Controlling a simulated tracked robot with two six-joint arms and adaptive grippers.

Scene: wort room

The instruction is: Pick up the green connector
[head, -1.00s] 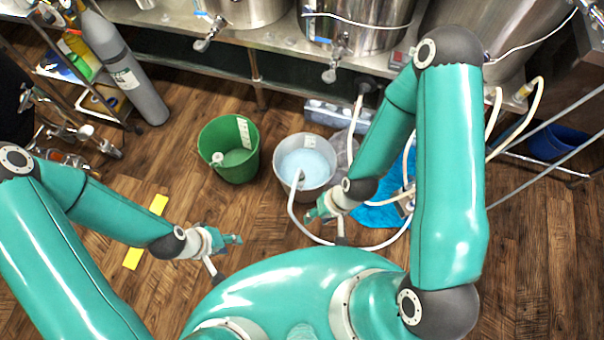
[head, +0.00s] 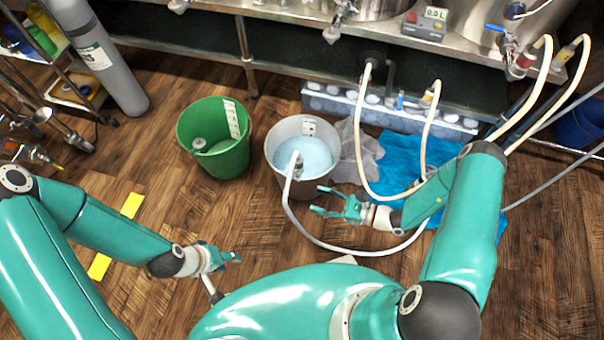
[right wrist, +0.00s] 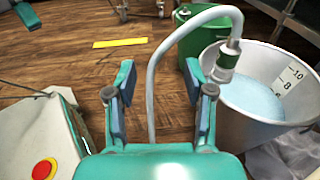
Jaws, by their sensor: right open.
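The green connector (right wrist: 228,58) is a metal hose end with a green band in the right wrist view. It hangs from the pale hose (right wrist: 152,75) over the rim of the grey bucket (right wrist: 236,118). In the head view the bucket (head: 279,172) holds pale blue liquid, and the hose end (head: 297,163) shows inside its rim. My right gripper (head: 318,200) is open and empty, just right of the bucket. In the right wrist view its fingers (right wrist: 160,85) stand apart, with the hose passing behind them. My left gripper (head: 228,257) is low, left of centre, apart from the buckets; its jaw opening is unclear.
A green bucket (head: 213,163) stands left of the grey one. Other hoses (head: 365,140) hang from the steel bench (head: 280,12). Yellow tape (head: 132,205) marks the open wooden floor at left.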

